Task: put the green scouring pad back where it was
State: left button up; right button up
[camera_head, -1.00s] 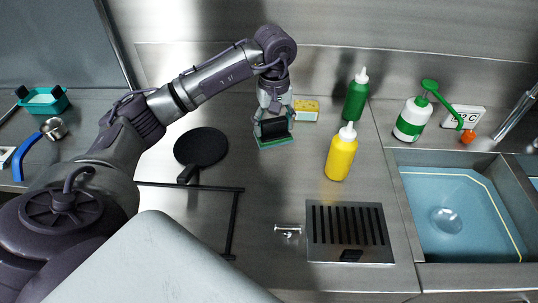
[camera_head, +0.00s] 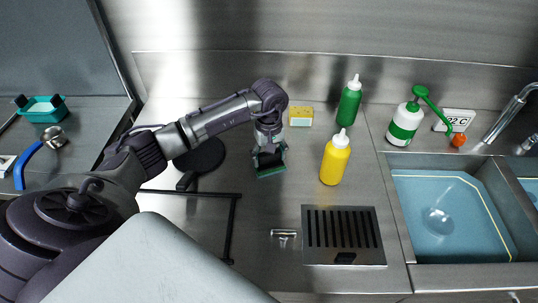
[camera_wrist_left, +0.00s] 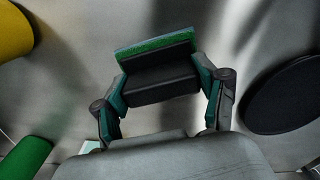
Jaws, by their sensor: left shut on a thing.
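The green scouring pad (camera_head: 271,172) is in my left gripper (camera_head: 269,158), at the middle of the steel counter, left of the yellow bottle. I cannot tell whether the pad touches the counter. My right gripper is not in view.
A yellow sponge (camera_head: 301,116) lies behind the gripper. A yellow bottle (camera_head: 335,158) and a green bottle (camera_head: 349,101) stand to its right. A black round pan (camera_head: 205,155) is to its left. A slotted grate (camera_head: 344,236) and a sink (camera_head: 440,220) lie further right.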

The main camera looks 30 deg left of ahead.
pick_arm(q)
jog(key=shift+f, duration=0.2)
jog(key=o, duration=1)
jog(key=shift+r, duration=0.1)
jog(key=o, duration=0.3)
jog(key=shift+o, duration=0.2)
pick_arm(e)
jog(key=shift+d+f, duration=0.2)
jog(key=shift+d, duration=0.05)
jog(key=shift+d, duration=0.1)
